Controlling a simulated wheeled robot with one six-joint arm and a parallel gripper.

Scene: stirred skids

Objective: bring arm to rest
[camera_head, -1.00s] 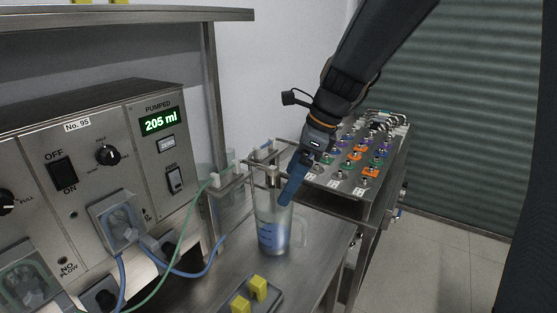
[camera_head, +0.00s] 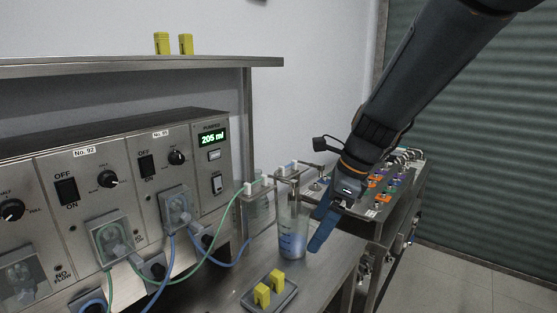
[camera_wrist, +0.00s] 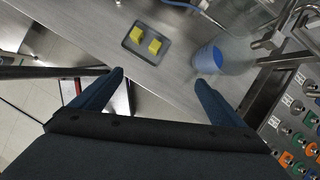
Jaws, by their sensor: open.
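My gripper (camera_head: 322,222) hangs in front of the beaker at the right end of the bench, its blue fingers pointing down. In the wrist view my gripper (camera_wrist: 158,78) shows its two fingers spread apart with nothing between them. My dark arm comes in from the upper right in the head view. The clear beaker (camera_head: 293,232) holds blue liquid and stands on the steel bench (camera_head: 335,262); one finger partly overlaps its right side in the head view. In the wrist view the beaker (camera_wrist: 208,60) lies beyond the right finger.
Pump units with switches and a display reading 205 ml (camera_head: 213,138) stand at the left, with green and blue tubes. A grey tray (camera_head: 284,294) holds two yellow blocks. A steel cart with coloured fittings (camera_head: 392,183) stands at the right. Open floor (camera_head: 450,275) lies beyond.

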